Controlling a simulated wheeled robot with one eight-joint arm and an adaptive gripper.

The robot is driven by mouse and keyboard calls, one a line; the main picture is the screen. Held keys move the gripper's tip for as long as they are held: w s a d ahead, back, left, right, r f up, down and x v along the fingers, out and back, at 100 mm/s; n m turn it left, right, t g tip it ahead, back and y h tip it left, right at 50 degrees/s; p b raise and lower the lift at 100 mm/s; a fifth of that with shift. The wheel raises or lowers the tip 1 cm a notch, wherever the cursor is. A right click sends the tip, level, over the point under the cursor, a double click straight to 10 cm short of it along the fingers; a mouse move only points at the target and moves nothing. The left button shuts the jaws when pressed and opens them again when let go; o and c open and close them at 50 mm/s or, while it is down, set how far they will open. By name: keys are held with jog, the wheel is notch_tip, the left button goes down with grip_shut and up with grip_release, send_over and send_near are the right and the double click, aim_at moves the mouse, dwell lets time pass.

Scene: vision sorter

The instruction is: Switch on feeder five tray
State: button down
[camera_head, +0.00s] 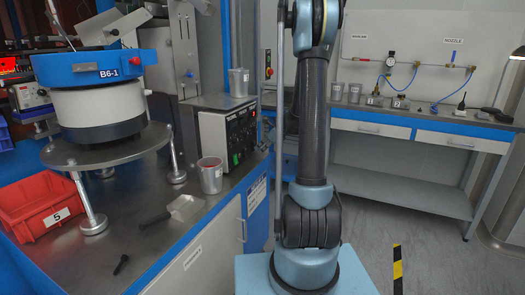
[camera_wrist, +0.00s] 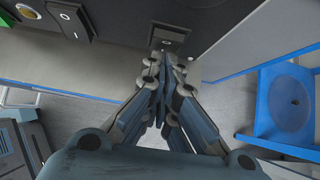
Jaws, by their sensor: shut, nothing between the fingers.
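My gripper (camera_wrist: 166,62) is shut and empty in the wrist view, its fingertips together just below a dark rocker switch (camera_wrist: 170,33) on a black panel. I cannot tell whether they touch it. The labels are too small to read. In the head view, a control box (camera_head: 239,136) with a black front stands on the left bench. A red bin (camera_head: 52,214) labelled 5 lies at the bench's left. My gripper is out of the head view.
A blue stool-like frame (camera_wrist: 262,105) is at the wrist view's right.

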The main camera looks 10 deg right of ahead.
jog(key=shift+a+r, duration=0.1)
jog(key=shift+r, duration=0.05)
jog(key=shift+r, duration=0.7)
jog(key=shift+s+d, duration=0.25)
jog(key=shift+d, duration=0.05)
jog(key=d+f+v, duration=0.1)
jog(key=v, duration=1.1)
jog(key=shift+s+d, duration=0.25)
jog(key=shift+s, duration=0.05)
jog(key=shift+r, duration=0.1)
